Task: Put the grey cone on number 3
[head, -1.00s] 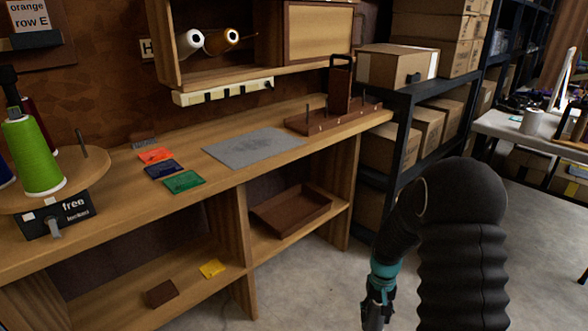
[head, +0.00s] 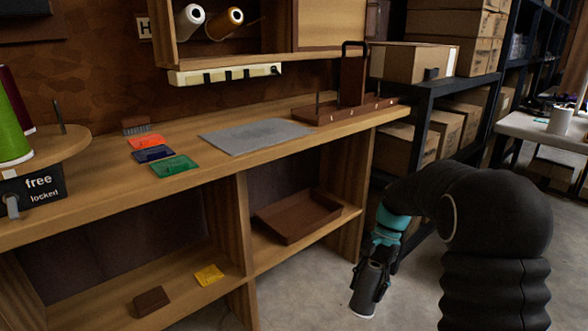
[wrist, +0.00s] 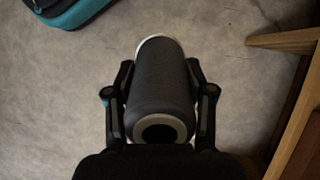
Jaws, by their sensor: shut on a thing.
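My gripper (head: 370,283) is shut on the grey cone (head: 368,289), low in front of the bench and above the concrete floor. In the wrist view the grey cone (wrist: 160,88) sits between the two fingers of my gripper (wrist: 160,100); its end with a dark hole faces the camera and a pale rim shows at the far end. The wooden peg rack (head: 345,108) stands at the right end of the bench top, with an upright peg and a dark handled block. Small pale marks show along its front edge, too small to read.
The bench (head: 215,195) holds a grey mat (head: 255,136), coloured cards (head: 152,154) and a turntable (head: 50,150) with a green cone (head: 12,130). A brown tray (head: 298,216) lies on the lower shelf. A dark shelving rack (head: 440,90) with boxes stands right of the bench.

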